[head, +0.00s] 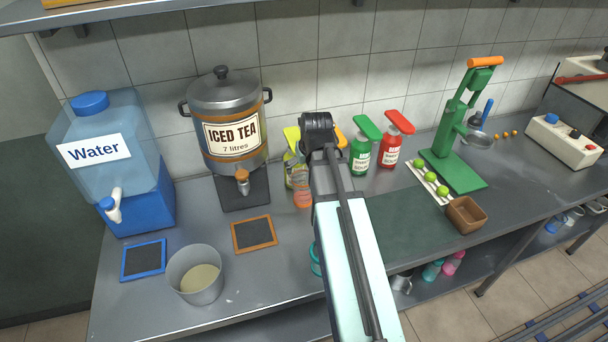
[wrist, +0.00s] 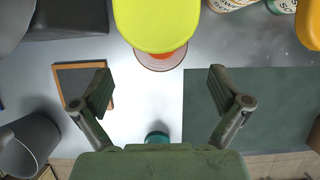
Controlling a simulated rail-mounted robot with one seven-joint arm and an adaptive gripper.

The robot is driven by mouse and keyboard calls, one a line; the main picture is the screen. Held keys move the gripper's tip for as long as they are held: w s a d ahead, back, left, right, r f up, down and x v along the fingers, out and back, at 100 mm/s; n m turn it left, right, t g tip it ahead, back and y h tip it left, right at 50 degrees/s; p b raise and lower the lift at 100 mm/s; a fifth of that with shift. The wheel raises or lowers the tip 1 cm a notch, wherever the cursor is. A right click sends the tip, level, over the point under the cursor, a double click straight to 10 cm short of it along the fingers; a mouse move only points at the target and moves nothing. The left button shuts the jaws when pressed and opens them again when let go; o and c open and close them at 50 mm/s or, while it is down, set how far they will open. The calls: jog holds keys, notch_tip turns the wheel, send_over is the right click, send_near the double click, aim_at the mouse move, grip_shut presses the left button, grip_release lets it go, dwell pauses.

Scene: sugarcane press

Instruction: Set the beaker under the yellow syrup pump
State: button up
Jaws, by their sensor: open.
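The yellow syrup pump (head: 292,137) stands at the back of the counter, partly hidden by my arm. Its yellow head fills the top middle of the wrist view (wrist: 157,22). A clear vessel with an orange lower part, seemingly the beaker (head: 302,197), stands upright in front of the pump bottle.
Green (head: 361,157) and red (head: 389,152) syrup pumps stand to the right. A teal item (wrist: 157,133) is near the counter's front edge. An orange-framed board (head: 271,235) and grey pot (head: 195,290) are left. A dark green mat (head: 410,222) lies right.

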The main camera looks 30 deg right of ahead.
jog(key=shift+v, duration=1.95)
